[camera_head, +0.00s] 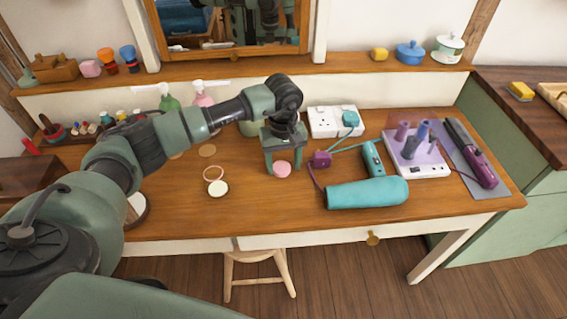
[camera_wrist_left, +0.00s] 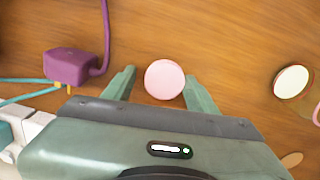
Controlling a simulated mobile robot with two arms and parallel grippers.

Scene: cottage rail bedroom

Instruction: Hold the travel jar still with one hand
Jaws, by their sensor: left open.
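A small round pink jar (camera_head: 282,170), which I take to be the travel jar, sits on the wooden dressing table below my left gripper (camera_head: 283,165). The left wrist view shows the jar's round pink top (camera_wrist_left: 164,79) between the two green fingers of the open left gripper (camera_wrist_left: 160,76). There is a small gap on each side, so neither finger seems to touch it. The jar looks upright. My right gripper is in neither view.
A purple plug (camera_head: 321,159) with its cord and a teal hair dryer (camera_head: 368,193) lie to the right of the jar. A pale round disc (camera_head: 218,188) and a ring lie to its left. A white socket box (camera_head: 332,122) stands behind. The table's front edge is clear.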

